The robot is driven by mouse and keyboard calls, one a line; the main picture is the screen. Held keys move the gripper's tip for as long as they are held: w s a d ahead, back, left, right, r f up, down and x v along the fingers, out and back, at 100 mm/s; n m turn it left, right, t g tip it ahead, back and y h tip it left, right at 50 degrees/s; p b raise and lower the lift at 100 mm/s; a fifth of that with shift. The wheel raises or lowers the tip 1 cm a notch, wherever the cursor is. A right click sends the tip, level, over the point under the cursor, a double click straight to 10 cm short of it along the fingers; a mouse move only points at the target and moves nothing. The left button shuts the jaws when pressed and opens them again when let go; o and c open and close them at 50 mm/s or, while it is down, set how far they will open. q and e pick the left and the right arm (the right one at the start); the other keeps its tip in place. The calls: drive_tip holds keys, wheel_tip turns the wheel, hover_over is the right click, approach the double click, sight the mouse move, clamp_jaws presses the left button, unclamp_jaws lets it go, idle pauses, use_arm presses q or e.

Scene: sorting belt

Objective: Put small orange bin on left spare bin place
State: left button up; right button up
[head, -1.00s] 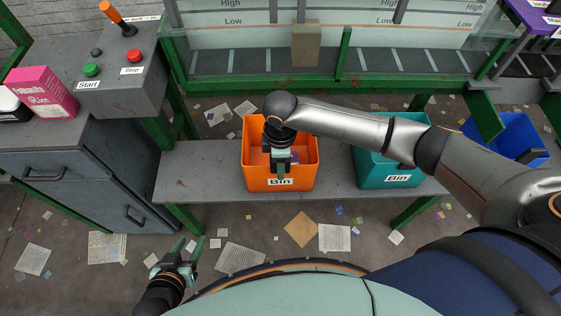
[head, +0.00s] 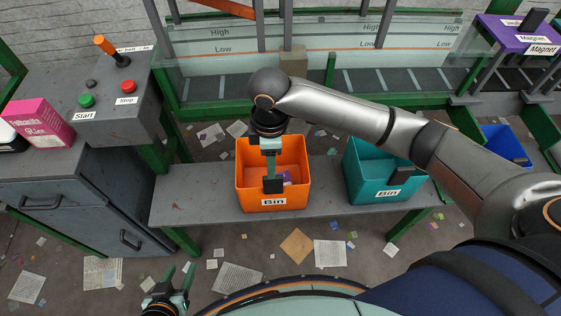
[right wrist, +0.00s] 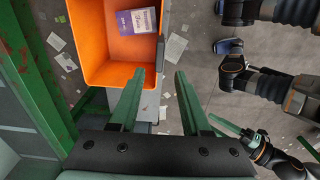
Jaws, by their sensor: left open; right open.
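The small orange bin (head: 243,180) stands on the low grey bench (head: 190,205), its "Bin" label facing me. A purple-and-white packet (right wrist: 138,20) lies inside it. My right gripper (head: 272,184) is open at the bin's front side in the head view. In the right wrist view the bin's label-side rim lines up with the gap between the open fingers (right wrist: 162,78); I cannot tell whether they are around the wall. My left gripper (head: 178,278) is open and empty, low at the left, away from the bin. No marked spare bin place is readable; the bench's left end is bare.
A teal bin (head: 370,178) stands on the bench to the right. A blue bin (head: 497,140) is farther right. The belt with a brown box (head: 292,62) runs behind. A grey control box (head: 110,85) and cabinet stand at the left. Green bench legs and scattered papers are below.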

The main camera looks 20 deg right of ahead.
drive_tip(key=s+a+f+m+t+y, duration=0.4)
drive_tip(key=a+f+m+y, duration=0.15)
drive_tip(key=a+f, duration=0.35)
drive_tip(key=s+d+f+m+t+h, duration=0.1)
drive_tip(key=s+d+f+m+t, duration=0.1)
drive_tip(key=d, duration=0.4)
drive_tip(key=s+d+f+m+t+h, duration=0.2)
drive_tip(key=s+d+f+m+t, duration=0.1)
drive_tip(key=s+d, duration=0.3)
drive_tip(key=shift+s+d+f+m, duration=0.25)
drive_tip(key=shift+f+m, duration=0.2)
drive_tip(key=shift+m, duration=0.4)
